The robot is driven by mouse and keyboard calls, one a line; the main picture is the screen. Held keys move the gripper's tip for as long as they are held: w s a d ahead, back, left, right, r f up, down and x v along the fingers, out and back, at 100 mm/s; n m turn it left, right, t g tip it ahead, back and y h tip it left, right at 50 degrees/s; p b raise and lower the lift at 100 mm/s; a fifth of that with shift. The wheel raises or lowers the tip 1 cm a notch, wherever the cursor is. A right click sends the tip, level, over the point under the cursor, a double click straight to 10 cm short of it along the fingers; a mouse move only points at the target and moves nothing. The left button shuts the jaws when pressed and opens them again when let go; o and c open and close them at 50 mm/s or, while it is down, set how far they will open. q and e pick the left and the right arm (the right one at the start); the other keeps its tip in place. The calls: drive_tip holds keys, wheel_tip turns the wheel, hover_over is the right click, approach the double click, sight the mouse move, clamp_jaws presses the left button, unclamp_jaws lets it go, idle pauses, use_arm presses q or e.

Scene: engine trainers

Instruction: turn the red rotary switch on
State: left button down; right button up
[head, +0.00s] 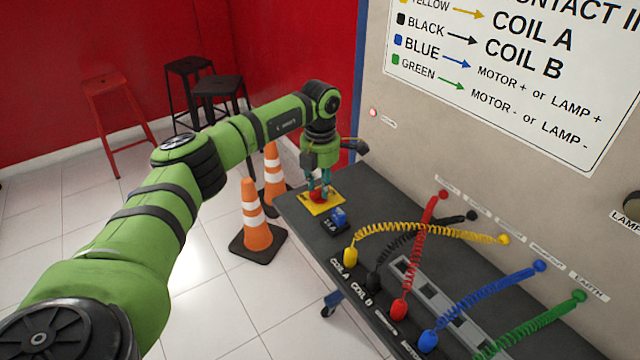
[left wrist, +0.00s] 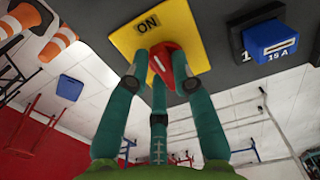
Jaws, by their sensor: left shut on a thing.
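The red rotary switch (left wrist: 165,62) sits on a yellow plate (left wrist: 189,30) in the left wrist view. An "ON" label (left wrist: 148,21) shows on the plate beside it. In the head view the red switch (head: 318,196) is at the far left end of the dark bench, on the yellow plate (head: 331,205). My left gripper (head: 319,188) points down at it from above. In the left wrist view the left gripper's teal fingers (left wrist: 161,68) are closed around the red knob, one on each side. The fingers hide part of the knob. My right gripper is not in view.
A blue 15 A switch (head: 339,216) stands close beside the yellow plate. Coiled cables, including a yellow one (head: 420,229) and a red one (head: 415,255), rise along the bench. Orange cones (head: 257,222) and stools (head: 112,105) stand on the floor.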

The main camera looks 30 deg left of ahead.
sight(320, 188)
use_arm(q)
drive_tip(key=c, duration=1)
unclamp_jaws()
drive_tip(key=shift+c, duration=0.2)
wheel_tip(320, 188, up, 12)
